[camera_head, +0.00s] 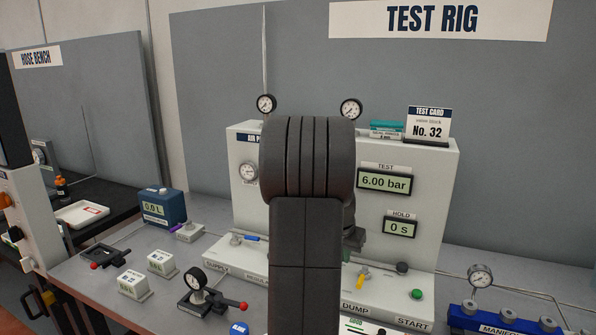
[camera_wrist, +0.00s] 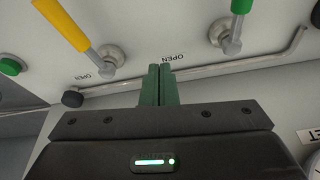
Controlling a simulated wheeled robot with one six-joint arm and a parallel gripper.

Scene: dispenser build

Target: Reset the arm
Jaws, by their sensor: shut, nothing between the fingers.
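My gripper (camera_wrist: 160,85) is at the bottom middle of the wrist view. Its two green fingers are together with nothing between them. The fingertips are close to the rig's white lower panel (camera_wrist: 165,25), near the word OPEN. A yellow-handled valve (camera_wrist: 68,28) is left of the fingers and a green-handled valve (camera_wrist: 237,18) is to the right. In the head view my dark arm stands in front of the test rig (camera_head: 425,155) and hides its middle. Most of my gripper is hidden there behind the arm.
The rig shows 6.00 bar (camera_head: 384,182) and 0 s (camera_head: 400,227). A green START button (camera_head: 417,295) is at its lower right. A blue manifold (camera_head: 500,320) is at the right.

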